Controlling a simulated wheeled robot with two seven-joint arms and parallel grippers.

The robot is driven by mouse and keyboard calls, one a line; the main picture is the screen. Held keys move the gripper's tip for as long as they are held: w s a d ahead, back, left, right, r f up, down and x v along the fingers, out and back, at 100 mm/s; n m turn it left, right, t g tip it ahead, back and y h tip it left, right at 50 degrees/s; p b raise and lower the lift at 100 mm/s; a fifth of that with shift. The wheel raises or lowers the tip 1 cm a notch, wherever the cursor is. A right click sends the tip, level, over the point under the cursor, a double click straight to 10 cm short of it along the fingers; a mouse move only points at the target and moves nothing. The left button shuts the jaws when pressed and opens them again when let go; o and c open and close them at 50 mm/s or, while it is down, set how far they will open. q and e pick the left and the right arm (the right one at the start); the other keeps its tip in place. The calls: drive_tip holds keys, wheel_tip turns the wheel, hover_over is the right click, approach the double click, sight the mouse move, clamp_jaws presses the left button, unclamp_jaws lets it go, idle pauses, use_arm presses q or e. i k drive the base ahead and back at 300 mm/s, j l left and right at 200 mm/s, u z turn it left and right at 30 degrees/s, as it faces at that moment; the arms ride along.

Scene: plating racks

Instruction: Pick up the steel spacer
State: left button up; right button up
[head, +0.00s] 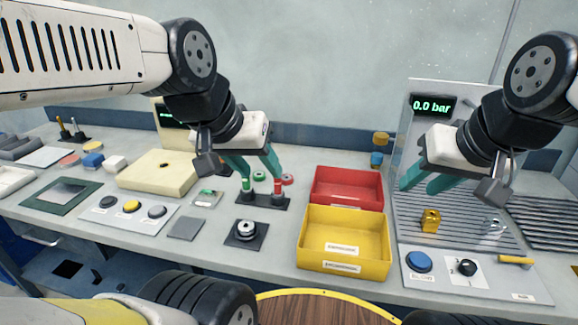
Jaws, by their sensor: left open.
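A round, stepped silver metal piece (246,228), which looks like the steel spacer, sits on a dark square pad near the front middle of the bench. My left gripper (261,184) is open, pointing down, above and behind that piece. Its teal fingertips are in front of or close over a black rack (262,201) with a green and a red post; I cannot tell if they touch. My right gripper (418,190) has its teal fingers apart and looks empty, above the grooved metal plate at the right.
A yellow bin (345,238) and a red bin (347,187) stand right of the pad. A brass block (430,220) and a shiny clear or silver piece (492,227) stand on the grooved plate. A beige box (158,173) and button panel (129,208) are left.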

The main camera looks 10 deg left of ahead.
sight(247, 229)
drive_tip(key=l+u, duration=0.1)
drive_tip(key=u, duration=0.3)
drive_tip(key=l+u, duration=0.15)
drive_tip(key=u, duration=0.2)
drive_tip(key=k+l+u, duration=0.1)
drive_tip(key=u, duration=0.3)
